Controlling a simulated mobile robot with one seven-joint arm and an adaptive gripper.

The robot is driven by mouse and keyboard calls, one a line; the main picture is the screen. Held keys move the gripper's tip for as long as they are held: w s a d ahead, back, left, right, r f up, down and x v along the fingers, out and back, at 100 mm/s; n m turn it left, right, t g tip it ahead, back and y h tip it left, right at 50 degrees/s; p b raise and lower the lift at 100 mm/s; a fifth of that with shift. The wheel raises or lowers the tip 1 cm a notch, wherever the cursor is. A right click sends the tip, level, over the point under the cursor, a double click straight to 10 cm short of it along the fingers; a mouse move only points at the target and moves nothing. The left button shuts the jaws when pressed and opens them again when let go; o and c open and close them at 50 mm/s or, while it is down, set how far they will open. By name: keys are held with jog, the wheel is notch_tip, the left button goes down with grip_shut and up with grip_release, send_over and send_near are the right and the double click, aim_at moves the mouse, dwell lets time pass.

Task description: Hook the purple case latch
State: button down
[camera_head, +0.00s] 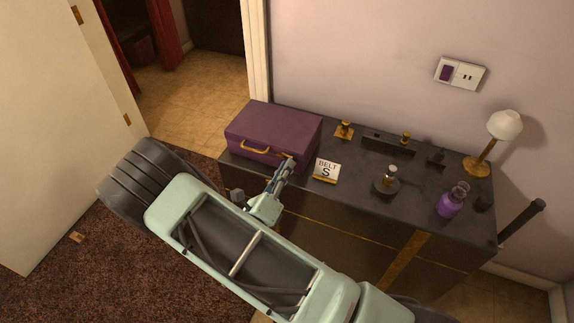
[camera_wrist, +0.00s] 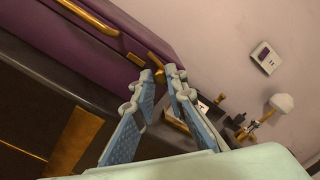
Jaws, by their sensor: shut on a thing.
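The purple case (camera_head: 275,130) stands closed on the left end of the dark dresser, with a gold handle (camera_head: 254,150) on its front. In the wrist view the case (camera_wrist: 120,25) fills the upper left, with the handle (camera_wrist: 90,15) at the top. My gripper (camera_head: 287,163) is at the case's front right, its fingertips close against the gold latch. In the wrist view the fingertips (camera_wrist: 158,74) are close together at a gold latch piece (camera_wrist: 136,59). The fingertips partly hide the latch, so I cannot tell whether it is hooked.
Gold pieces (camera_head: 344,130) stand behind the card. An open door (camera_head: 60,120) is at left.

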jog(key=shift+a+n+p, duration=0.25)
jog(key=shift+n+p, duration=0.25)
jog(key=shift+n, duration=0.7)
jog(key=shift+f, duration=0.1)
jog(key=c, duration=1.9)
grip_release()
jog(key=shift+c, duration=0.2)
jog(key=v, duration=1.2)
